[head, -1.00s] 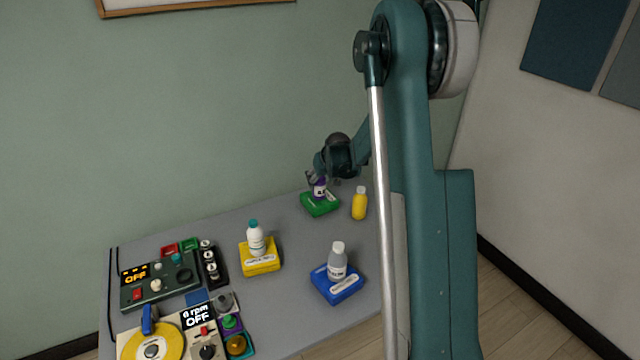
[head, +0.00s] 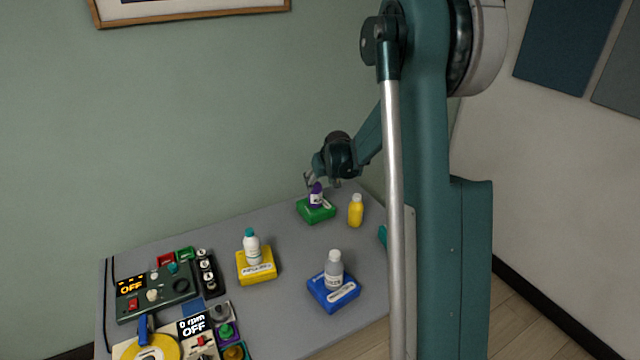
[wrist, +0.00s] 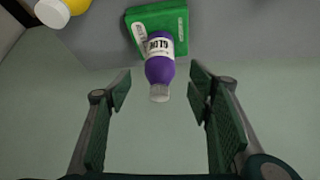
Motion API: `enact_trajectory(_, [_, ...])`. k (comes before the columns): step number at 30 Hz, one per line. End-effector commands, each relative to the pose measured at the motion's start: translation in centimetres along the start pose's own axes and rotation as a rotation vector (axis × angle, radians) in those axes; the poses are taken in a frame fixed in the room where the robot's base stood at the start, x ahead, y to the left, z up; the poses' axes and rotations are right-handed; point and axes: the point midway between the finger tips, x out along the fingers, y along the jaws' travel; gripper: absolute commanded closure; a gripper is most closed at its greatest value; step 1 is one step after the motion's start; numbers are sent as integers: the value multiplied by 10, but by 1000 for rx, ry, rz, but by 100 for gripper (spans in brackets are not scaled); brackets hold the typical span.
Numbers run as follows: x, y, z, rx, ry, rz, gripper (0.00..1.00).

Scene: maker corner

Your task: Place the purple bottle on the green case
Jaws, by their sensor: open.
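The purple bottle (head: 316,195) with a white label stands upright on the green case (head: 317,212) at the back of the table. In the wrist view the purple bottle (wrist: 160,72) shows with its pale cap toward me, and the green case (wrist: 158,22) lies behind it. My gripper (head: 317,181) is just above the bottle. In the wrist view my gripper (wrist: 155,92) is open, its fingers apart on both sides of the bottle, with gaps visible to each side.
A yellow bottle (head: 355,211) stands close to the right of the green case. Control boxes (head: 157,292) fill the table's left side.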

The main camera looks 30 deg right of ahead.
Motion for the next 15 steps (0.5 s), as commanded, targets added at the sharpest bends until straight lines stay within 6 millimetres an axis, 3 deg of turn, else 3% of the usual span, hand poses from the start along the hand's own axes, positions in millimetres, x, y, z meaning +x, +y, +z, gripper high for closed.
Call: enact_trajectory(15, [-9,-5,0,-2,0,-1,48])
